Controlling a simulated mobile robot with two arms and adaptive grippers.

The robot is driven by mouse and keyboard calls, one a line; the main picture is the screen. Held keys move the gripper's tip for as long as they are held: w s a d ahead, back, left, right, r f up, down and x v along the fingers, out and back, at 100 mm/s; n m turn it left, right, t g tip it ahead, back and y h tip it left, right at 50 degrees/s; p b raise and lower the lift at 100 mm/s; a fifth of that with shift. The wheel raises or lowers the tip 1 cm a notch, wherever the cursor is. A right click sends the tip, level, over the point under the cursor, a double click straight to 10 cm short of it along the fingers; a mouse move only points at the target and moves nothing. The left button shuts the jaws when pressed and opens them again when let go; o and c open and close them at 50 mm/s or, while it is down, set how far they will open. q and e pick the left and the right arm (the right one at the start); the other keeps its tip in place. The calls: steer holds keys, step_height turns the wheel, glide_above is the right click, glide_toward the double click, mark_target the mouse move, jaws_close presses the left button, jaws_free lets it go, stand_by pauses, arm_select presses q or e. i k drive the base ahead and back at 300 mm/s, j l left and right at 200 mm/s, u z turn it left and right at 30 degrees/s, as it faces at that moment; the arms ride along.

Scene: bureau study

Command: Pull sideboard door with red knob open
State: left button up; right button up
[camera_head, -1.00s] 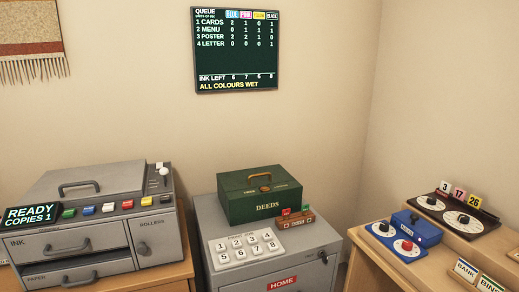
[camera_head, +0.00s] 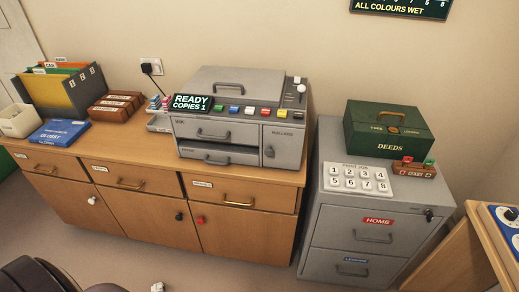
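The wooden sideboard (camera_head: 140,156) stands against the back wall, with a row of drawers above its doors. The door with the red knob (camera_head: 243,234) is the rightmost one and looks shut. Its red knob (camera_head: 201,220) sits near the door's upper left corner. The door to its left has a black knob (camera_head: 178,216), and the leftmost door has a white knob (camera_head: 92,200). Both of these also look shut. Neither of my grippers is in view.
A grey printing machine (camera_head: 240,118) stands on the sideboard's right end. A grey filing cabinet (camera_head: 368,229) stands close to its right. A dark rounded object (camera_head: 35,277) is at the lower left. Crumpled paper (camera_head: 157,287) lies on the otherwise clear floor before the doors.

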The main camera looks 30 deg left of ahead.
mark_target(251, 235)
steer(key=u, duration=1)
